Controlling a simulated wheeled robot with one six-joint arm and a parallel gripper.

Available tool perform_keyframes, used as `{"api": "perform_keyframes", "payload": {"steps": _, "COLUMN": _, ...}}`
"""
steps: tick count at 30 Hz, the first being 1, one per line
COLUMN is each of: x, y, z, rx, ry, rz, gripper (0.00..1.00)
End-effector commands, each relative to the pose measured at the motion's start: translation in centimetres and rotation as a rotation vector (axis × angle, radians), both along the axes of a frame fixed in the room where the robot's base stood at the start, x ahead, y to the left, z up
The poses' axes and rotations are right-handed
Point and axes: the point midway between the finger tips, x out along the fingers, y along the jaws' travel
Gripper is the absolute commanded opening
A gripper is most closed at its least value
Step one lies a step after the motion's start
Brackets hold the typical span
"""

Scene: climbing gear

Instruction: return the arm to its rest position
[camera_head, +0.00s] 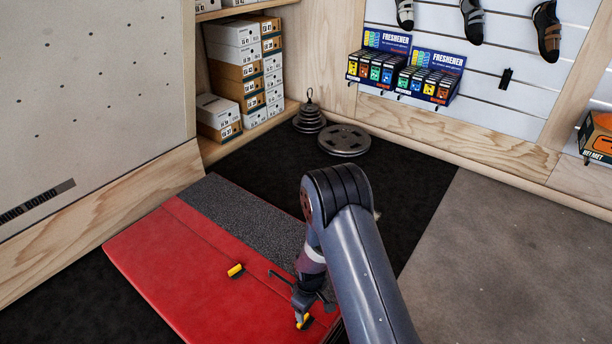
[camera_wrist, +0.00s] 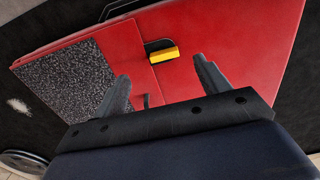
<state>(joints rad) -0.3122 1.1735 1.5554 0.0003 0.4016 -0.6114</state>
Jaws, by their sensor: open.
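My arm reaches down from the lower right of the head view, bent at its elbow. My gripper (camera_head: 306,300) is low over the red crash mat (camera_head: 190,270). In the wrist view its two fingers (camera_wrist: 160,70) are spread apart with nothing held between them. A small yellow and black piece (camera_head: 303,321) shows just below the gripper; I cannot tell its exact height. Another yellow piece (camera_head: 236,270) lies on the mat to the left. The wrist view shows one yellow block (camera_wrist: 164,54) on the red surface beyond the fingertips; I cannot tell which one it is.
A wooden shelf with shoe boxes (camera_head: 236,60) stands at the back. Black weight plates (camera_head: 344,140) lie on the floor by the wall. Freshener displays (camera_head: 380,65) and climbing shoes (camera_head: 547,30) are on the slatted wall. The grey floor (camera_head: 510,250) at right is clear.

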Motion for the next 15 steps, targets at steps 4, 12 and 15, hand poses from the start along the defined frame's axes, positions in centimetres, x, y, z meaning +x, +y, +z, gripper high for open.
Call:
{"api": "perform_keyframes", "payload": {"steps": 4, "x": -0.1, "y": 0.0, "z": -3.6, "rx": -0.002, "ry": 0.005, "rz": 0.001, "gripper": 0.71}}
{"api": "perform_keyframes", "payload": {"steps": 12, "x": -0.1, "y": 0.1, "z": -8.5, "rx": -0.004, "ry": 0.010, "rz": 0.001, "gripper": 0.71}}
{"api": "perform_keyframes", "payload": {"steps": 15, "x": -0.1, "y": 0.2, "z": -9.6, "rx": -0.004, "ry": 0.010, "rz": 0.002, "gripper": 0.71}}
